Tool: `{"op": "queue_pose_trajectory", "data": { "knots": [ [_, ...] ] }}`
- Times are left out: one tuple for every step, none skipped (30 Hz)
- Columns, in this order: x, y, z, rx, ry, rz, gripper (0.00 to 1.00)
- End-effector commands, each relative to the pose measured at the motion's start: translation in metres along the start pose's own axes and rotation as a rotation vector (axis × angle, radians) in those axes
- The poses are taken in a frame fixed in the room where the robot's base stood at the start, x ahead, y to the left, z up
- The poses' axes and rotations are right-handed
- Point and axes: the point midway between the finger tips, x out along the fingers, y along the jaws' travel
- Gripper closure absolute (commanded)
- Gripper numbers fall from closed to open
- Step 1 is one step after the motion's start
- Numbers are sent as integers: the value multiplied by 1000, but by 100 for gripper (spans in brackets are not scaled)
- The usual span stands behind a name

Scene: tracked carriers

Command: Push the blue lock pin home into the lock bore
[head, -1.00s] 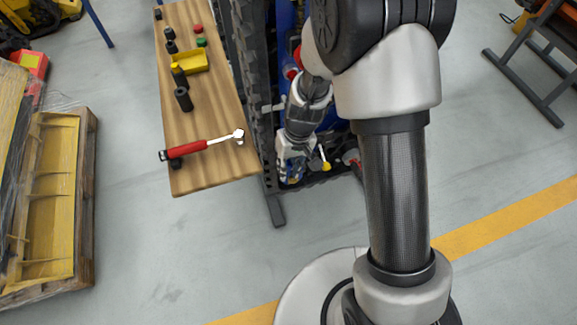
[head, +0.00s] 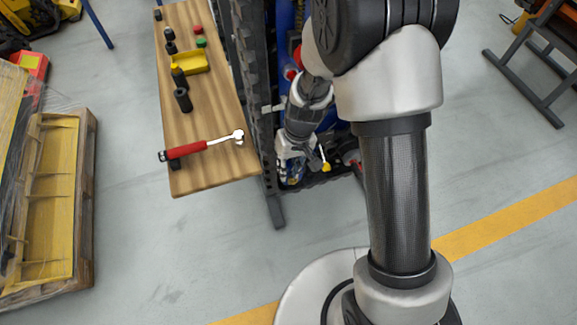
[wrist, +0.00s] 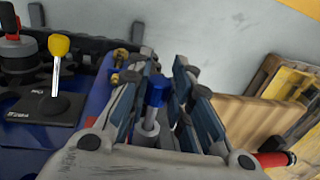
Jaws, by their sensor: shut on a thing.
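The blue lock pin (wrist: 157,90) shows in the wrist view between the two fingers of my gripper (wrist: 166,72). It has a blue upper part and a bright metal shank (wrist: 148,128). My gripper is shut on it. In the head view my gripper (head: 291,168) is low beside the blue tracked carrier (head: 328,122), and the pin cannot be made out clearly there. I cannot make out the lock bore in either view, nor how deep the pin sits.
A yellow-knobbed lever (wrist: 58,62) stands on a black plate left of my gripper. A wooden bench (head: 213,132) with a red-handled ratchet (head: 190,149), a yellow tray (head: 192,62) and several sockets is beside the carrier. A pallet (head: 88,190) lies far left.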

Motion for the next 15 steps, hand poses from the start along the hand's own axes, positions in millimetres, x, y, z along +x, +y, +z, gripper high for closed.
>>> {"op": "queue_pose_trajectory", "data": {
  "knots": [
    [0, 0, 0, 0, 1, 0, 100],
    [0, 0, 0, 0, 1, 0, 100],
    [0, 0, 0, 0, 1, 0, 100],
    [0, 0, 0, 0, 0, 0, 100],
    [0, 0, 0, 0, 0, 0, 100],
    [0, 0, 0, 0, 0, 0, 100],
    [0, 0, 0, 0, 0, 0, 100],
    [0, 0, 0, 0, 0, 0, 100],
    [0, 0, 0, 0, 0, 0, 100],
    [0, 0, 0, 0, 0, 0, 100],
    [0, 0, -1, 0, 0, 0, 100],
    [0, 0, -2, -1, 1, 0, 100],
    [0, 0, -2, -1, 1, 0, 100],
    [0, 0, -3, -1, 1, 0, 100],
    [0, 0, -4, -1, 1, 0, 100]
  ]
}}
